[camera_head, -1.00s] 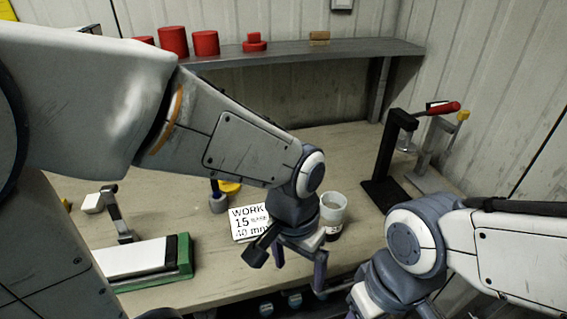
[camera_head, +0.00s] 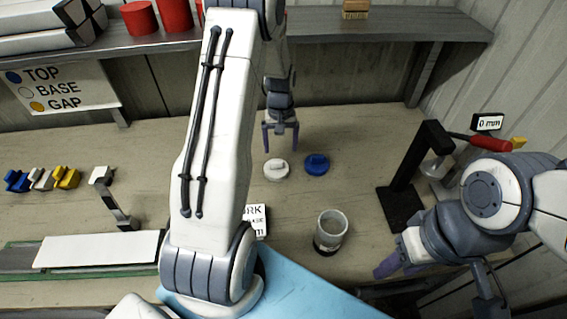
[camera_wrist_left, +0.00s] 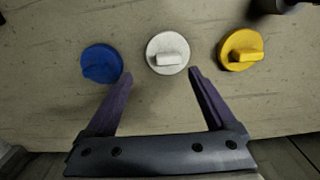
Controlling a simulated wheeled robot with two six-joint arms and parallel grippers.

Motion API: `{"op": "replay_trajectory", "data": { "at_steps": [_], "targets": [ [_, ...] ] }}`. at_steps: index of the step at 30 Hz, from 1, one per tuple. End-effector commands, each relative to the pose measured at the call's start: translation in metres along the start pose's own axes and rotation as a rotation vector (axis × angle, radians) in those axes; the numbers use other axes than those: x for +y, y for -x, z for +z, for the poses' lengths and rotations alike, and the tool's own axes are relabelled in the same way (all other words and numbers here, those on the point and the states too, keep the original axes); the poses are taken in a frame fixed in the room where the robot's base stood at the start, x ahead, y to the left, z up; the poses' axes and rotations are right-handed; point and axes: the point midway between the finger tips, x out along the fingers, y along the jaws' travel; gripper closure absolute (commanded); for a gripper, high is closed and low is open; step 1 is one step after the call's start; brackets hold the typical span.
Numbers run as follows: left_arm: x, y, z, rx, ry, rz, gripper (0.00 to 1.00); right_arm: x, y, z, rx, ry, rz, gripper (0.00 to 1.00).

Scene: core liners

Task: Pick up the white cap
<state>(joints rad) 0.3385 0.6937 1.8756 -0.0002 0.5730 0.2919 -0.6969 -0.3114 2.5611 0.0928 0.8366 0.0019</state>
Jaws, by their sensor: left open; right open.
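The white cap (camera_head: 277,169) lies on the bench below my left gripper in the head view. It is a round disc with a raised bar grip. In the left wrist view the white cap (camera_wrist_left: 168,54) sits just beyond and between the fingertips. My left gripper (camera_head: 281,146) is open and empty, and its two purple fingers also show in the left wrist view (camera_wrist_left: 161,72). They appear apart from the cap; the height above the bench is hard to tell. My right gripper (camera_head: 392,262) is open at the lower right, away from the cap.
A blue cap (camera_head: 317,164) lies close beside the white one, and a yellow cap (camera_wrist_left: 241,49) on its other side. A clear cup (camera_head: 330,232) stands nearer the front edge. A black clamp stand (camera_head: 404,180) is at the right. A shelf (camera_head: 330,27) runs along the back.

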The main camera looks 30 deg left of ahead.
Motion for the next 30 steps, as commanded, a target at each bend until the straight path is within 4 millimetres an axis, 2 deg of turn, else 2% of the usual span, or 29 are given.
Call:
{"op": "replay_trajectory", "data": {
  "at_steps": [4,9,14,18,27,29,30],
  "targets": [
    [-0.012,-0.015,-0.002,-0.001,0.016,0.0,0.1,0.0,0.004,-0.001,0.0,0.0,0.0,0.5],
    [-0.015,-0.026,-0.002,-0.003,0.02,-0.001,0.1,-0.001,0.013,-0.001,0.0,-0.001,0.0,0.5],
    [-0.016,-0.047,-0.002,-0.004,0.021,-0.001,0.1,-0.002,0.026,-0.002,0.0,-0.001,0.0,0.5],
    [-0.015,-0.064,-0.003,-0.002,0.019,0.0,0.1,-0.002,0.029,-0.002,0.0,-0.001,0.0,0.5],
    [-0.013,-0.069,-0.003,0.001,0.017,0.0,0.1,-0.002,0.029,-0.002,0.0,0.0,0.0,0.5],
    [-0.013,-0.069,-0.003,0.001,0.017,0.0,0.33,-0.002,0.029,-0.002,0.0,0.0,0.0,0.5],
    [-0.012,-0.069,-0.003,0.001,0.016,0.0,0.48,-0.002,0.029,-0.002,0.0,0.0,0.0,0.5]
  ]
}}
